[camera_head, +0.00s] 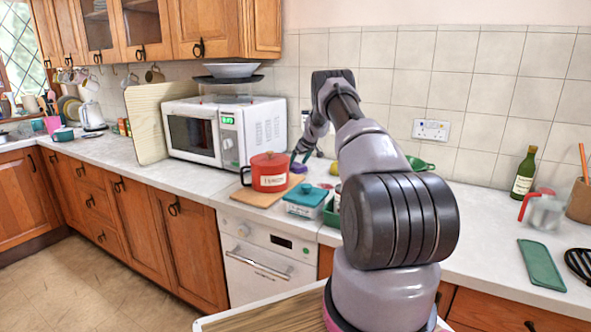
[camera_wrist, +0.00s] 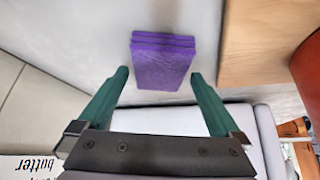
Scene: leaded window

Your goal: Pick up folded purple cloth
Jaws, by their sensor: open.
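The folded purple cloth (camera_wrist: 163,62) lies on the pale counter in the wrist view, its layered edge facing up in the picture. In the head view a small part of the cloth (camera_head: 298,168) shows behind the red pot. My gripper (camera_wrist: 160,76) is open, with one green finger on each side of the cloth's near end. The fingers look apart from the cloth, with nothing held. In the head view my gripper (camera_head: 306,155) is small and partly covered by my arm. Its height above the counter is hard to tell.
A red pot (camera_head: 269,172) stands on a wooden board (camera_head: 262,195), close right of the cloth in the wrist view. A teal-lidded dish (camera_head: 306,198) is in front. The microwave (camera_head: 222,132) is left, the tiled wall (camera_head: 385,90) behind.

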